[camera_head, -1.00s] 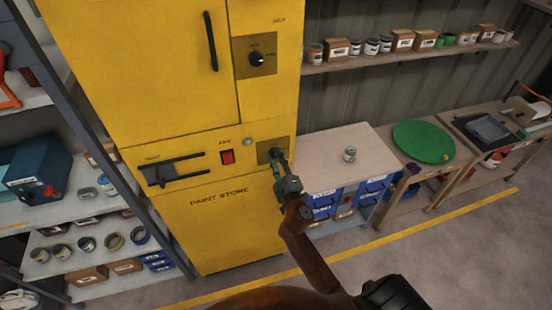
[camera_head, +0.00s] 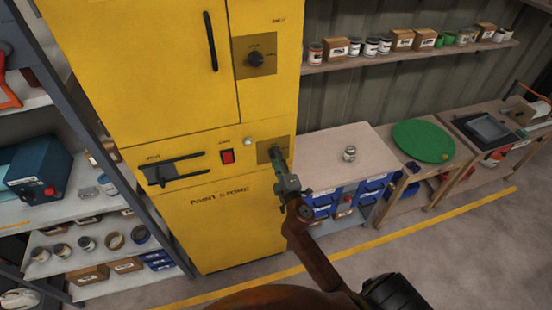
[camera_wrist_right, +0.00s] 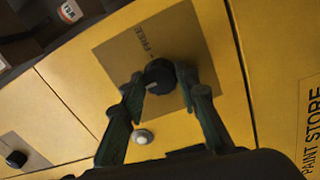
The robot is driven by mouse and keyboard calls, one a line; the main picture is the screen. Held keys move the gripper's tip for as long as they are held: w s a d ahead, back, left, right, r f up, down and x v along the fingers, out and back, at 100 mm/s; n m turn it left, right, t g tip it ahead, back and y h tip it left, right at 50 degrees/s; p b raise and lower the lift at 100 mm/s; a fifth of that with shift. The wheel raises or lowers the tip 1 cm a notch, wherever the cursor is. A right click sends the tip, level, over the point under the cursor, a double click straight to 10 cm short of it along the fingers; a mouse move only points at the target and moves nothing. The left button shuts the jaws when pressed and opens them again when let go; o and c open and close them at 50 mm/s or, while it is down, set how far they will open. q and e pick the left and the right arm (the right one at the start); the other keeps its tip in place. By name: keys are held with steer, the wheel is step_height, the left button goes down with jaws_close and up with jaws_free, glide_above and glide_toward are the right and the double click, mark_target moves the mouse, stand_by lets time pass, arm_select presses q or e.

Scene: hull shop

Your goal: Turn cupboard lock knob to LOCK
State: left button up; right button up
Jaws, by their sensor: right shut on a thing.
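The yellow cupboard (camera_head: 225,230) stands at the centre left of the head view, marked PAINT STORE. My right gripper (camera_head: 277,158) reaches to the lower square plate (camera_head: 263,149) on its front and hides the knob there. In the right wrist view, the round black knob (camera_wrist_right: 160,76) sits on this brownish plate (camera_wrist_right: 120,57) between the fingers of my right gripper (camera_wrist_right: 163,88), which is shut on it. The word FREE is readable beside the knob; a LOCK mark cannot be made out. My left gripper is not in view.
A second knob (camera_head: 256,59) is on an upper plate. A red switch (camera_head: 227,156), a pale round button (camera_head: 248,142) and a black slide handle (camera_head: 172,170) lie left of my gripper. A bench (camera_head: 335,150) stands right, shelving (camera_head: 100,225) left.

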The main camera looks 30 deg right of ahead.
steer(key=o, duration=1.1)
steer(key=shift+o, duration=0.3)
steer(key=shift+s, duration=0.15)
steer(key=v, duration=1.1)
steer(key=shift+s+a, duration=0.15)
steer(key=shift+s, duration=0.25)
